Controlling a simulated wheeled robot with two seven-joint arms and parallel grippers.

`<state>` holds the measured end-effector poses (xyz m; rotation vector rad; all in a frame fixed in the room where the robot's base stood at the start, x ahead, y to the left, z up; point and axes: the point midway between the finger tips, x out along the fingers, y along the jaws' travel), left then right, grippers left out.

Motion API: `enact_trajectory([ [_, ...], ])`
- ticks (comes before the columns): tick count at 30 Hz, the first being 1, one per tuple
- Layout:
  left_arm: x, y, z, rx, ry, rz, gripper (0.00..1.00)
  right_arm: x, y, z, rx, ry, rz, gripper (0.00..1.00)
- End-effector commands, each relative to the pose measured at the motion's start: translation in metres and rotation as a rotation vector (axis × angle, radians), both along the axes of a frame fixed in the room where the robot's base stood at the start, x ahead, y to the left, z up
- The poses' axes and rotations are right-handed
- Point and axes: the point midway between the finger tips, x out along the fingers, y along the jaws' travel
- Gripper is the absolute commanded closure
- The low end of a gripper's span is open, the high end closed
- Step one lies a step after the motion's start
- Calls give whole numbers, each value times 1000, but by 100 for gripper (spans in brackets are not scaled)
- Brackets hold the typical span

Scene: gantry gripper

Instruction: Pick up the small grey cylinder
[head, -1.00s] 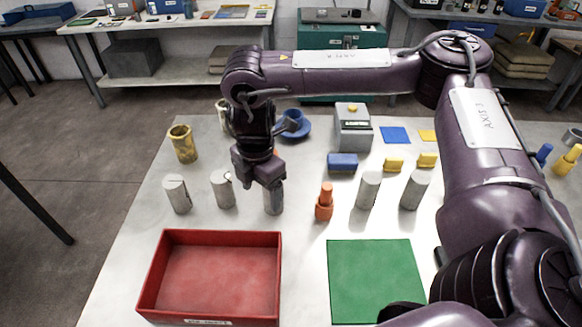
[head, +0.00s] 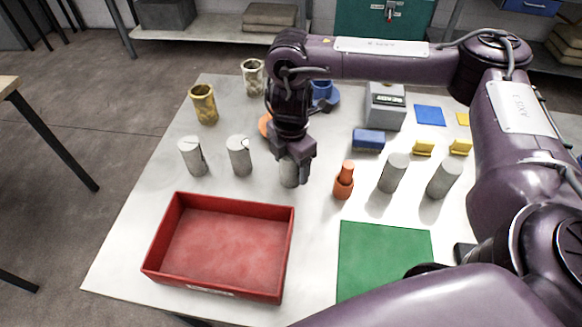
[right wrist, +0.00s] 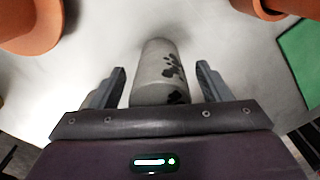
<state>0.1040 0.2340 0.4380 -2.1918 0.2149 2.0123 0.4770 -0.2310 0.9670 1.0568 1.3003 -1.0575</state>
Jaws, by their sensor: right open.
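Several small grey cylinders stand upright on the white table. One grey cylinder (head: 289,173) is right below my right gripper (head: 295,172), which hides its top in the head view. In the right wrist view, this cylinder (right wrist: 158,75), with dark blotches, lies between the two spread fingers of my right gripper (right wrist: 161,70). Gaps show on both sides, and the gripper is open and holds nothing. Two other grey cylinders (head: 192,157) (head: 239,156) stand to the left, and two more (head: 394,173) (head: 443,179) to the right. My left gripper is not in view.
A red tray (head: 150,262) and a green mat (head: 385,262) lie nearer the front. An orange stepped piece (head: 344,182) stands close to the right of the gripper. A yellow cup (head: 203,104), a blue block (head: 369,140) and a grey box (head: 386,106) stand farther back.

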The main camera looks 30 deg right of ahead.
Motion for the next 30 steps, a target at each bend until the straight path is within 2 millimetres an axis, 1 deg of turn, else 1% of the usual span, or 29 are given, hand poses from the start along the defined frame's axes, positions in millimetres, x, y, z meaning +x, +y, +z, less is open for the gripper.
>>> enact_trajectory([
  [1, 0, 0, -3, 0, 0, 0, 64, -1, 0, -8, 1, 2, -1, 29],
  [3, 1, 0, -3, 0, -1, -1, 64, -1, 0, -12, 1, 2, -1, 29],
  [11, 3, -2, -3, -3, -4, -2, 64, 0, 0, -13, 0, -1, 0, 29],
  [14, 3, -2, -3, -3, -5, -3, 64, 0, 0, -13, 0, -1, 0, 40],
  [26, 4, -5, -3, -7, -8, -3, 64, 0, 0, -13, 0, 0, 0, 92],
  [30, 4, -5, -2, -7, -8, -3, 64, 0, 0, -12, 0, -2, 0, 92],
])
